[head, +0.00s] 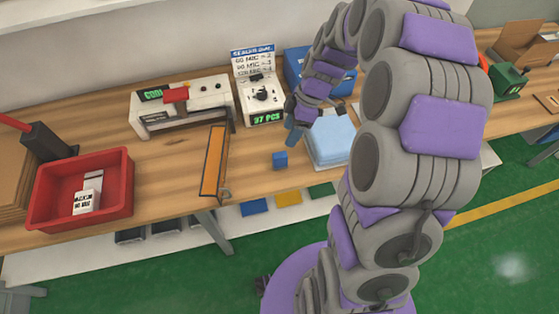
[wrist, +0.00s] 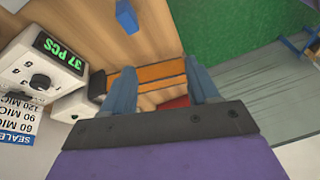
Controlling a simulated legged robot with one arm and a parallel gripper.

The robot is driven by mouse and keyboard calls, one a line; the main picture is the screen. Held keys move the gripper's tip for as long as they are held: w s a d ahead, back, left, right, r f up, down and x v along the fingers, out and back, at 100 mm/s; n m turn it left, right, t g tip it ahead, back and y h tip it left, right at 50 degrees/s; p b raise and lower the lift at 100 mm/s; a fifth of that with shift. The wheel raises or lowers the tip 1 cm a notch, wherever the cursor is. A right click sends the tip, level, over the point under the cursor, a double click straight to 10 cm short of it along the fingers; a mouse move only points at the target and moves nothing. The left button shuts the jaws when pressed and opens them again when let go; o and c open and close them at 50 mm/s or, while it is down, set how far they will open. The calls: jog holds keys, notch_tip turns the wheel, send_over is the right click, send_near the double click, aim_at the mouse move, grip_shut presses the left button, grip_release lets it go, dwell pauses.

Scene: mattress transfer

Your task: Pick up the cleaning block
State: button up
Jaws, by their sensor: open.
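A small blue block (head: 280,160) lies on the wooden bench, right of the orange frame; it also shows at the top of the wrist view (wrist: 126,16). A white block with dark print (head: 86,203) lies in the red bin (head: 120,212) at the left. I cannot tell for sure which of the two is the cleaning block. My gripper (head: 294,132) is above the bench, just up and right of the blue block in the head view. In the wrist view its two blue-grey fingers (wrist: 162,88) are apart with nothing seen held between them.
An orange frame (head: 212,165) lies on the bench (head: 180,182). A sealing machine (head: 205,100) and a counter with a green display (head: 262,100) stand behind. A light-blue stack (head: 328,140) is right of my gripper. Bare bench lies between the bin and frame.

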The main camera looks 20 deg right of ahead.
aim_at(281, 153)
jog(key=w+d+f+n, duration=0.3)
jog(key=w+d+f, duration=0.1)
jog(key=w+f, duration=0.15)
jog(key=shift+t, duration=0.3)
jog(key=x, duration=0.4)
jog(key=b+x, duration=0.1)
jog(key=x, duration=0.3)
jog(key=a+b+x, duration=0.1)
jog(key=x, duration=0.3)
jog(key=shift+s+r, duration=0.15)
jog(key=shift+s, duration=0.2)
jog(key=shift+s+b+x, duration=0.15)
jog(key=shift+b+x, duration=0.2)
jog(key=shift+x, duration=0.95)
jog(key=shift+s+b+x, duration=0.1)
jog(key=shift+b+x, duration=0.25)
jog(key=shift+x, duration=0.95)
jog(key=c, duration=1.1)
